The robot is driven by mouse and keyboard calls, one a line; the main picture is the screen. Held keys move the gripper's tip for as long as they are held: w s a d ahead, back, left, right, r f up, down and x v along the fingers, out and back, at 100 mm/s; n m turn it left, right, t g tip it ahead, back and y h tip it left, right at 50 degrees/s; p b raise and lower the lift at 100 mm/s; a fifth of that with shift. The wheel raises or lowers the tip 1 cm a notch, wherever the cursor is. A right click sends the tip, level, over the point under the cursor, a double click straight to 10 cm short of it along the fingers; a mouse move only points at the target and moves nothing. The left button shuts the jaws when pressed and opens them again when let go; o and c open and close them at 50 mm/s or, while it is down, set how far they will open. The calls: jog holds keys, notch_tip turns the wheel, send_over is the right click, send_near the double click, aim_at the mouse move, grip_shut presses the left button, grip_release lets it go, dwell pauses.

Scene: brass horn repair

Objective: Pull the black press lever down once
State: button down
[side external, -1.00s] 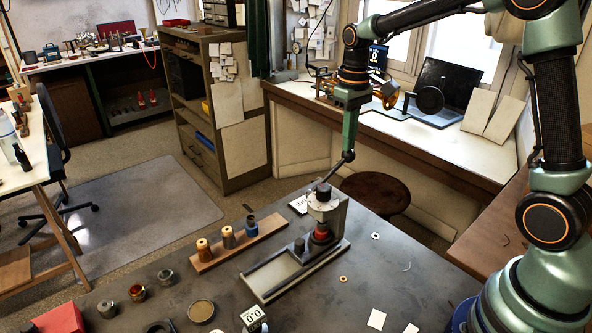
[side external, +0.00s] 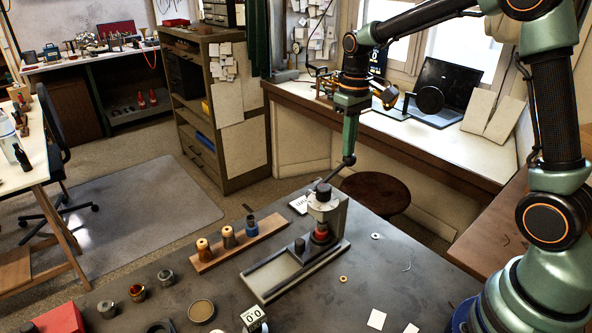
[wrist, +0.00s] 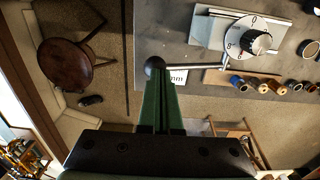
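The press (side external: 334,215) stands on the dark bench, with a black cap on its column. Its lever (side external: 334,170) is a thin rod slanting up and right to a black ball knob (side external: 349,159). In the wrist view the press (wrist: 212,28) is at upper right, and the rod runs left from it to the ball knob (wrist: 155,66). My gripper (side external: 350,150) points down from above, its tips at the knob. In the wrist view its green fingers (wrist: 159,80) are close together against the knob; they look shut, with no clear grip around it.
A wooden rack (side external: 240,240) with several spools stands left of the press. Small tins, washers and paper squares lie on the bench. A round brown stool (side external: 376,190) is behind the bench edge, near the knob. A display box (side external: 254,319) stands at the front.

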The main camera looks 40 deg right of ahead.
aim_at(350, 162)
jog(key=shift+d+f, duration=0.25)
jog(key=shift+f, duration=0.6)
jog(key=shift+d+f, duration=0.2)
jog(key=shift+f, duration=0.6)
dwell(1.0)
jog(key=shift+f, duration=0.65)
dwell(0.6)
jog(key=shift+f, duration=0.45)
dwell(0.6)
jog(key=shift+r, duration=4.45)
